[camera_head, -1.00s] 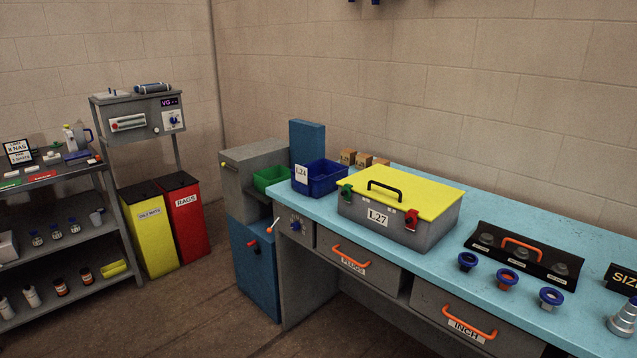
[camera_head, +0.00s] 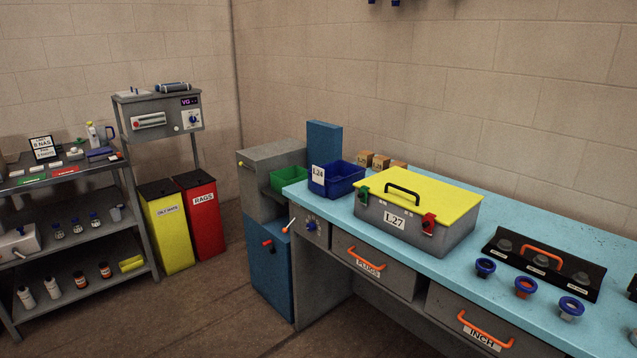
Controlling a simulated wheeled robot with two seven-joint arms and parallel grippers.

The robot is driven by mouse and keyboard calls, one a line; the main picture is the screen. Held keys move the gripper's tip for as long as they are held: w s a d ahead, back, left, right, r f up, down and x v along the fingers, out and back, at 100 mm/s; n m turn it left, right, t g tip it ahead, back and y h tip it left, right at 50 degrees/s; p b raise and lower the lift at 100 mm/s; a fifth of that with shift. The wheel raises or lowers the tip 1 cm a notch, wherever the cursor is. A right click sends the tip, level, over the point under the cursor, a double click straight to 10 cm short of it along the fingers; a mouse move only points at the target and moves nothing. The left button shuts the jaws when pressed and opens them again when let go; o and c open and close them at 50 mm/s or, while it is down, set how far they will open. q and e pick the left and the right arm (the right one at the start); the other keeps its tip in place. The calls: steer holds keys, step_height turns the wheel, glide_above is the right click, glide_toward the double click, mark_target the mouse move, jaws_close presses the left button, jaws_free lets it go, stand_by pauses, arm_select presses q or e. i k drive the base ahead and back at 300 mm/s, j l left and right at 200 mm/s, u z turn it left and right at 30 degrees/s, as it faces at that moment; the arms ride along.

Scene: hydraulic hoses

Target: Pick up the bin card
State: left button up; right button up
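A white card marked L24 (camera_head: 318,177) stands upright at the front left of a blue bin (camera_head: 337,181) on the left end of the light blue bench. I cannot tell whether it is clipped on or leans there. A larger white card marked L27 (camera_head: 394,221) is on the front of a grey case with a yellow lid (camera_head: 452,203), just right of the bin. Neither of my grippers shows in the head view.
The light blue bench (camera_head: 542,222) also holds a black tray (camera_head: 545,263) and several blue-rimmed fittings. A grey cabinet with a green bin (camera_head: 290,180) adjoins its left end. Yellow (camera_head: 168,230) and red (camera_head: 203,221) waste bins stand further left. Floor between is clear.

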mark_target(317, 173)
steer(key=i+j+z, duration=0.25)
steer(key=i+j, duration=0.2)
steer(key=i, duration=0.25)
steer(key=i+j+z, duration=0.2)
steer(key=i+j, duration=0.35)
steer(key=i, duration=0.1)
